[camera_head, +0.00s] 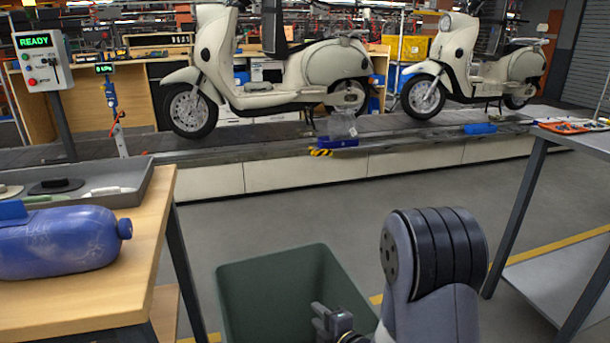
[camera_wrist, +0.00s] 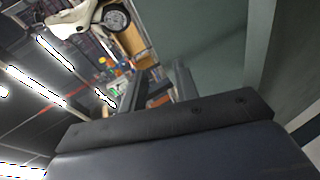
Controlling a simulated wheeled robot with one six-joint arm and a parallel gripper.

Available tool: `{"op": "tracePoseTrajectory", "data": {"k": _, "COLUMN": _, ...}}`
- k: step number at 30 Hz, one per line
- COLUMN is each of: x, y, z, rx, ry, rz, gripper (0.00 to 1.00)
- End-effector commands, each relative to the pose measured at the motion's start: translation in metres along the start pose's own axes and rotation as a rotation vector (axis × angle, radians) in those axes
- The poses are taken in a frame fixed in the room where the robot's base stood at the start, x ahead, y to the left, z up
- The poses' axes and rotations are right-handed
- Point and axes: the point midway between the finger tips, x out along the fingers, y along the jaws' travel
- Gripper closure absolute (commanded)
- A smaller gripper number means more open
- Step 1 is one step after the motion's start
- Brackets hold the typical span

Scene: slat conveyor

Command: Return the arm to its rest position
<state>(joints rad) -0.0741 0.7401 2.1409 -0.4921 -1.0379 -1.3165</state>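My gripper (camera_head: 328,318) is low in the head view, in front of the dark green bin (camera_head: 290,262); I cannot tell how far it is from the bin. The thick rounded part of my arm (camera_head: 434,255) rises to its right. In the wrist view, the two fingers of my gripper (camera_wrist: 158,84) stand apart with a gap and no object seen between them. The wrist view is tilted and shows a scooter (camera_wrist: 90,18) at the upper left.
Two cream scooters (camera_head: 280,75) stand on the slat conveyor (camera_head: 390,132). A wooden table (camera_head: 105,290) at left holds a blue bottle (camera_head: 62,241) and a grey tray (camera_head: 125,197). A metal-legged table (camera_head: 570,135) stands at right. Grey floor lies between.

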Motion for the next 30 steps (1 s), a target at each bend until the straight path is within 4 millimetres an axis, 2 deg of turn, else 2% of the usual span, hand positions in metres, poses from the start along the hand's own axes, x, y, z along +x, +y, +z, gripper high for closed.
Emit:
{"op": "tracePoseTrajectory", "data": {"k": 3, "x": 0.026, "y": -0.002, "z": -0.001, "rx": -0.002, "ry": 0.003, "rz": 0.001, "gripper": 0.71}}
{"op": "tracePoseTrajectory", "data": {"k": 12, "x": 0.082, "y": 0.002, "z": -0.001, "rx": -0.001, "ry": 0.001, "rz": 0.002, "gripper": 0.71}}
{"op": "tracePoseTrajectory", "data": {"k": 13, "x": 0.076, "y": 0.015, "z": -0.002, "rx": -0.001, "ry": 0.000, "rz": 0.005, "gripper": 0.71}}
{"op": "tracePoseTrajectory", "data": {"k": 15, "x": 0.071, "y": 0.030, "z": -0.004, "rx": -0.001, "ry": 0.000, "rz": 0.004, "gripper": 0.71}}
{"op": "tracePoseTrajectory", "data": {"k": 21, "x": 0.059, "y": 0.066, "z": -0.008, "rx": 0.001, "ry": -0.001, "rz": 0.002, "gripper": 0.71}}
{"op": "tracePoseTrajectory", "data": {"k": 30, "x": 0.045, "y": 0.070, "z": 0.000, "rx": 0.015, "ry": -0.039, "rz": 0.003, "gripper": 0.71}}
